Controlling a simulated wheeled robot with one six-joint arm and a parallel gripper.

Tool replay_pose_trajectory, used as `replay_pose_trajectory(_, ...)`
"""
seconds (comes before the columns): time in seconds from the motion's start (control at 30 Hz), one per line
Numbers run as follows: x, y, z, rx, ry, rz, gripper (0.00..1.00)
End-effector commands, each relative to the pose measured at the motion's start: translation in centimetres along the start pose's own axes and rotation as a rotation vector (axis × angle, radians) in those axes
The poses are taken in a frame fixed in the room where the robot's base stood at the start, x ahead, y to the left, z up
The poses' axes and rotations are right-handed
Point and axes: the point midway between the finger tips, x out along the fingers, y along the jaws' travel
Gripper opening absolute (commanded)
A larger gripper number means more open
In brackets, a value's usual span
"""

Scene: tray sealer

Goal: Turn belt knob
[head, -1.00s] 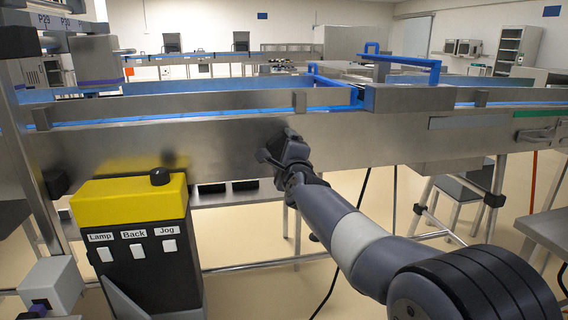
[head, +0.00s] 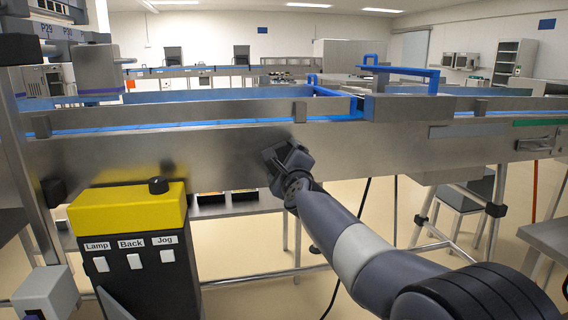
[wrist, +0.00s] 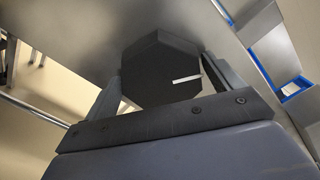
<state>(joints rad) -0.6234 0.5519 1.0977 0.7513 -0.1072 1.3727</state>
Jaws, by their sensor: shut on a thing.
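The belt knob (wrist: 163,70) is a dark, many-sided knob with a white pointer line, on the steel side panel of the conveyor (head: 200,148). In the wrist view it sits between the two fingers of my gripper (wrist: 167,78), which is shut on it. The white line points to the right, slightly upward. In the head view my gripper (head: 276,160) is at the conveyor's side panel, and I cannot clearly make out the knob there.
A yellow-topped black control box (head: 128,210) with a black knob (head: 158,185) and Lamp, Back and Jog switches stands at left. Blue guard rails (head: 400,70) run above the conveyor. A stool (head: 465,190) stands at right behind the conveyor's legs.

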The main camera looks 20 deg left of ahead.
Motion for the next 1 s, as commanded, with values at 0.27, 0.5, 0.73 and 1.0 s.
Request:
replay_pose_trajectory(0.27,0.0,0.0,0.0,-0.001,0.000,-0.001,1.00)
replay_pose_trajectory(0.5,-0.4,0.0,0.0,-0.001,0.000,-0.001,1.00)
replay_pose_trajectory(0.73,-3.4,0.1,-0.1,-0.001,-0.001,-0.002,1.00)
replay_pose_trajectory(1.0,-8.0,0.0,0.0,0.000,-0.001,-0.002,1.00)
